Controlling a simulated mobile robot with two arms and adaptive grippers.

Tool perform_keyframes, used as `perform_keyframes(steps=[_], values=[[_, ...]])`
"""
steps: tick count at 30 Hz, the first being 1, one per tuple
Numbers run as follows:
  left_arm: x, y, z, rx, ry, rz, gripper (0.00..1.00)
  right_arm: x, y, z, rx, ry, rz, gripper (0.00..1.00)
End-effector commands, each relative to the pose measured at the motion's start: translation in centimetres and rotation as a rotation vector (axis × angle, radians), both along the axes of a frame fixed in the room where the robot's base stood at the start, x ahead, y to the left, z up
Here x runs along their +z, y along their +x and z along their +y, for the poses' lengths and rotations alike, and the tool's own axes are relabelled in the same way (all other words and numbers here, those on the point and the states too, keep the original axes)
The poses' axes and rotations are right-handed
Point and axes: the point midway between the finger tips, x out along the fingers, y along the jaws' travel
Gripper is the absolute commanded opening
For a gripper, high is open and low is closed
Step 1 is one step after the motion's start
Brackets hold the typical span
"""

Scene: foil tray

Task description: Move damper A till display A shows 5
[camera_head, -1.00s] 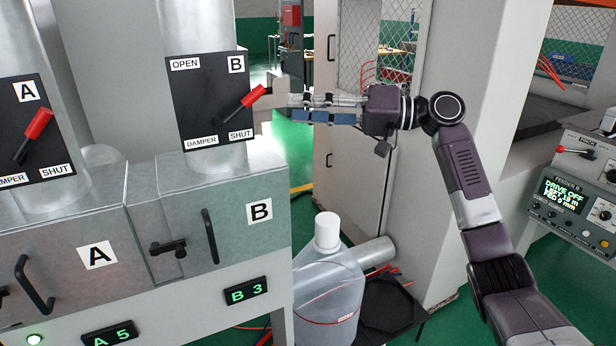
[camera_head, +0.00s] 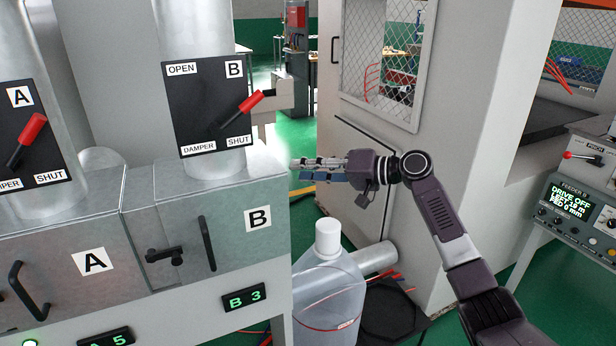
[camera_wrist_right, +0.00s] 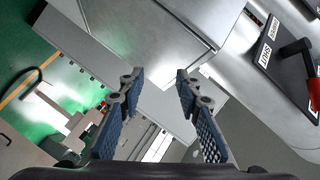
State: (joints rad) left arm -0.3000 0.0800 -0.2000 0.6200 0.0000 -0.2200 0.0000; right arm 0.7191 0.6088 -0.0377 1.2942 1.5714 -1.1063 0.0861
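Damper A's red-tipped lever (camera_head: 27,141) sits on the black plate marked A at the left, tilted up to the right. Display A (camera_head: 106,338) is cut by the bottom edge of the head view and reads A 5. Damper B's red-tipped lever (camera_head: 239,109) points up to the right, and display B (camera_head: 246,298) reads B 3. My right gripper (camera_head: 296,169) is empty, right of the B housing and away from both levers. Its fingers stand apart in the right wrist view (camera_wrist_right: 160,85), where a red lever tip (camera_wrist_right: 314,94) shows at the right edge. My left gripper is not in view.
A large plastic jug (camera_head: 327,290) stands below my right gripper, beside a metal pipe. Door handles (camera_head: 208,243) stick out from the A and B boxes. A grey cabinet with a mesh window (camera_head: 383,60) stands behind my right arm.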

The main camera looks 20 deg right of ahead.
Motion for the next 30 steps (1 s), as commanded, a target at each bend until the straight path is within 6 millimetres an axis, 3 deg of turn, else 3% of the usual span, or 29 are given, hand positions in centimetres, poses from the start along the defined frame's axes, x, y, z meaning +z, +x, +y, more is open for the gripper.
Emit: perform_keyframes(steps=[6,16,20,25,30], values=[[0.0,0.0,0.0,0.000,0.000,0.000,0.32,-2.0,0.4,-0.2,-0.022,-0.012,0.023,0.32],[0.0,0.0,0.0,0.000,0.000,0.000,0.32,-2.3,0.4,-0.3,-0.026,-0.014,0.028,0.32],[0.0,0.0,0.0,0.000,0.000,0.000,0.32,-2.7,0.4,-0.2,-0.034,-0.002,0.036,0.20],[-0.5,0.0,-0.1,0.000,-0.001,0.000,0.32,-5.1,0.2,0.8,-0.131,0.136,0.105,0.01],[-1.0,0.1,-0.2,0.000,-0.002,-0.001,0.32,-7.6,-0.9,1.6,-0.285,0.408,0.188,0.00]])
